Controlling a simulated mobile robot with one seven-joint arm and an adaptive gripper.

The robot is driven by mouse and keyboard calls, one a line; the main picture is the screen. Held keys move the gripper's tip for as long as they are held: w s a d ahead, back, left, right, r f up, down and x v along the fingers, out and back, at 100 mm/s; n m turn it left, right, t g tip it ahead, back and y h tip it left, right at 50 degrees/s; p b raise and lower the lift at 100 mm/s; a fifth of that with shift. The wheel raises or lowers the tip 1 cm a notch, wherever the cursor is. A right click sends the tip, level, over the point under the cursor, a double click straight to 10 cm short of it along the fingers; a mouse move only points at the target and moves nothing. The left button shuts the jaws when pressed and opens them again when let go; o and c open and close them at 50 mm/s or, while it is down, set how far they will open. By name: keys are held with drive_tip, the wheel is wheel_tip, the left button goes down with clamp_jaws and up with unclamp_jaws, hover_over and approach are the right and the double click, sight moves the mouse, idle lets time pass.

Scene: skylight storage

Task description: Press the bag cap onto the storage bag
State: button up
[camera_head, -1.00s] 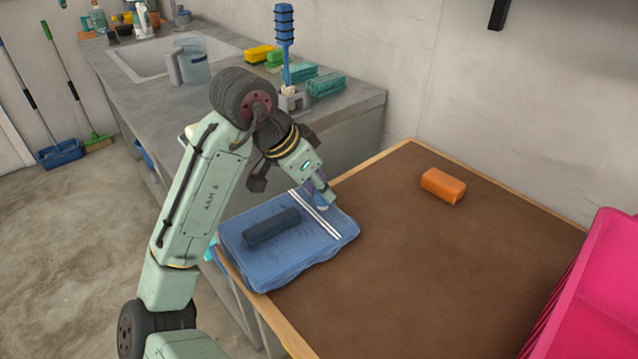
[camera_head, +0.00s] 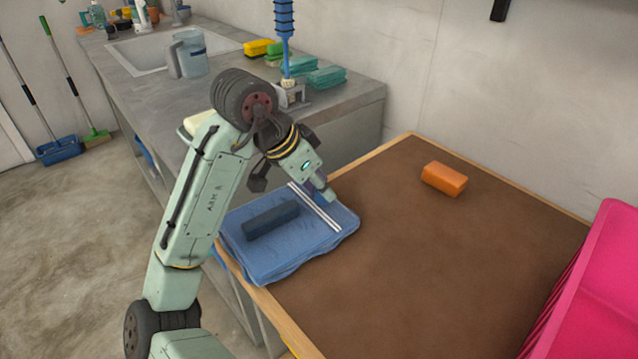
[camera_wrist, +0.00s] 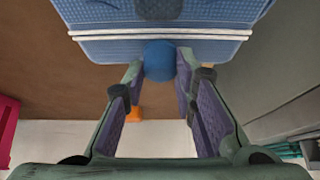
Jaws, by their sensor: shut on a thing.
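The blue storage bag (camera_head: 290,258) lies flat at the near left corner of the brown table, with white seal strips (camera_head: 315,208) near one end. It also shows at the top of the wrist view (camera_wrist: 215,20). My gripper (camera_head: 326,196) is low over the strip end of the bag. In the wrist view my gripper (camera_wrist: 160,76) has its fingers on both sides of a round blue bag cap (camera_wrist: 160,58). The cap overlaps the bag's edge there, beside the strips. I cannot tell whether it touches the bag. In the head view my gripper mostly hides the cap.
A dark block (camera_head: 271,220) lies on the bag. An orange block (camera_head: 444,178) is on the brown table (camera_head: 430,270), which is otherwise clear. A pink container (camera_head: 600,280) stands at the right. The grey sink counter (camera_head: 225,105) is behind my arm.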

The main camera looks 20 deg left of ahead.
drive_tip(key=shift+f, duration=0.15)
drive_tip(key=o, duration=0.9)
drive_tip(key=shift+o, duration=1.4)
drive_tip(key=shift+r, duration=0.2)
drive_tip(key=shift+p+v, duration=1.9)
drive_tip(key=shift+v, duration=0.25)
drive_tip(key=v, duration=1.2)
